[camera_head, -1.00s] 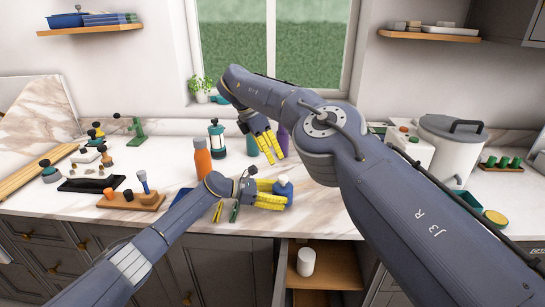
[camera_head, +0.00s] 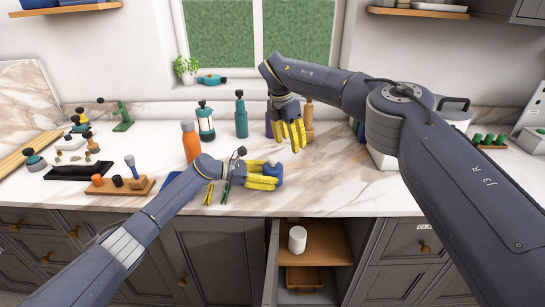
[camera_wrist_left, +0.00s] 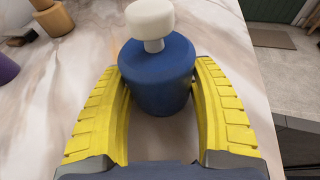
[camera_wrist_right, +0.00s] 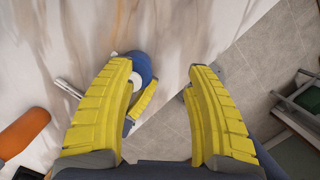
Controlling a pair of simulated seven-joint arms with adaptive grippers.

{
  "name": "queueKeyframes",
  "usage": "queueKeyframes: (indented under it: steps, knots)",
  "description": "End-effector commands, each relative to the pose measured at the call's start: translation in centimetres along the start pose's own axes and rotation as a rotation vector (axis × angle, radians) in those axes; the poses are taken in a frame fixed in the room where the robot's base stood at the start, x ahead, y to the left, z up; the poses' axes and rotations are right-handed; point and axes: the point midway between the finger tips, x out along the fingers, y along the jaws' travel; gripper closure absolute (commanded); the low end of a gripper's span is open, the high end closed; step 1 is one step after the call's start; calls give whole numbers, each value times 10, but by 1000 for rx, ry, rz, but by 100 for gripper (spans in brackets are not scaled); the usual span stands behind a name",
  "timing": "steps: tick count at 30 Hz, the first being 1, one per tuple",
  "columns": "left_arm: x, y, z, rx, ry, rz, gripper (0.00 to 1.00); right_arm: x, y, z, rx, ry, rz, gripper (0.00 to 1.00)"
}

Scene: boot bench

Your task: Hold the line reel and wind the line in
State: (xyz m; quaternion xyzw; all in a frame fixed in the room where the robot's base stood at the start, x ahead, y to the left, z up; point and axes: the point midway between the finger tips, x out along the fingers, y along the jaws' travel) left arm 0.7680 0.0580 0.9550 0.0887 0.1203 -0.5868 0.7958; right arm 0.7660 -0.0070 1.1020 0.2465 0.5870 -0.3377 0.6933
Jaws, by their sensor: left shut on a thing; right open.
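The line reel (camera_head: 277,174) is a blue cylinder standing on the marble worktop near its front edge. My left gripper (camera_head: 272,176) is shut on its sides. In the left wrist view, the blue body (camera_wrist_left: 158,80) sits between the yellow fingers, with a white knob (camera_wrist_left: 150,18) on a short stem on top. My right gripper (camera_head: 291,146) is open and empty, above and behind the reel. The right wrist view shows the reel (camera_wrist_right: 142,66) beyond the left finger's tip, not between the fingers, partly hidden by that finger.
An orange bottle (camera_head: 190,141), a lantern (camera_head: 205,124) and a teal bottle (camera_head: 241,119) stand behind. A wooden block (camera_head: 122,187) with pegs is to the left. Below, an open compartment holds a white cylinder (camera_head: 297,239). The worktop right of the reel is clear.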

Motion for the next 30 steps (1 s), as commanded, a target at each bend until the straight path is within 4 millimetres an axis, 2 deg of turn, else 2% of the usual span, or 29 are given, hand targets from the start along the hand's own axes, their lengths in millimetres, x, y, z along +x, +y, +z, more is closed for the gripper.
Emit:
queueKeyframes:
  steps: [4, 10, 14, 18, 22, 30]
  knots:
    - [0, 0, 0, 0, 0, 0, 54, 4, -12, 7, -230, 34, 80, 47]
    - [0, 0, 0, -1, 0, 0, 54, -9, -20, 4, -589, 18, 227, 47]
    - [0, 0, 0, -1, 0, 0, 54, -25, -22, -6, -834, -34, 328, 47]
    - [0, 0, 0, 0, 0, 0, 54, -43, -18, -26, -1082, -111, 410, 47]
    - [0, 0, 0, 0, 0, -1, 54, -48, -13, -38, -1229, -165, 439, 47]
    - [0, 0, 0, 0, 0, 0, 54, -46, -6, -38, -1329, -205, 448, 47]
